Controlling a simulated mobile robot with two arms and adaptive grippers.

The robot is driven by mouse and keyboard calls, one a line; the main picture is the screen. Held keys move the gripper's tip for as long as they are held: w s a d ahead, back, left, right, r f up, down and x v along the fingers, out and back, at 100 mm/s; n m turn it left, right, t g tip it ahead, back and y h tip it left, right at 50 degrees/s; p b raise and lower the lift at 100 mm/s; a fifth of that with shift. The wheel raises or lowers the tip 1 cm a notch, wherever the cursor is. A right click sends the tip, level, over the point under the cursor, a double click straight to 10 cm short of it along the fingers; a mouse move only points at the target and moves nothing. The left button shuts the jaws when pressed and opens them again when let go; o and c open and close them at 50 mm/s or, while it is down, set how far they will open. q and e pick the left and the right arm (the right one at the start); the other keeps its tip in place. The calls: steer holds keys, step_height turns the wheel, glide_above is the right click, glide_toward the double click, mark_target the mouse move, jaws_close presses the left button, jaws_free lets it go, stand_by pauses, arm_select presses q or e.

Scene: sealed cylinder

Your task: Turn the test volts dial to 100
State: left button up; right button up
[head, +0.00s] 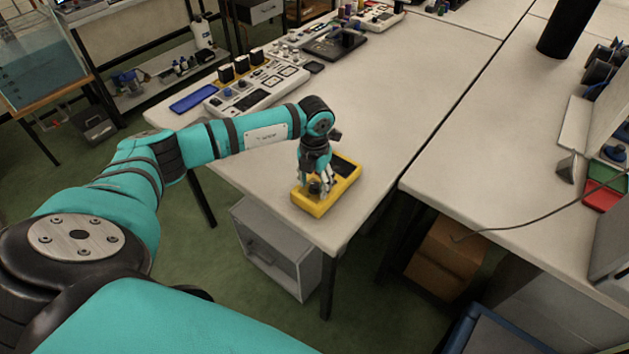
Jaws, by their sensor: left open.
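A yellow meter-like device (346,186) lies on the white table near its front corner, with a dark panel on its far part. My left gripper (317,191) points down over the near part of the device. Its fingers are open and stand around or just above a dark round dial (315,187); I cannot tell if they touch it. The dial's markings and pointer are too small and partly hidden by the fingers. My right gripper is not in view.
The white table (400,95) is clear to the right of and behind the device. A white panel with knobs (258,90) and a blue tray (193,98) sit farther back left. A second table (480,170) stands to the right across a gap.

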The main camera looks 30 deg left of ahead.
arm_select(q)
jaws_close()
stand_by(0.3)
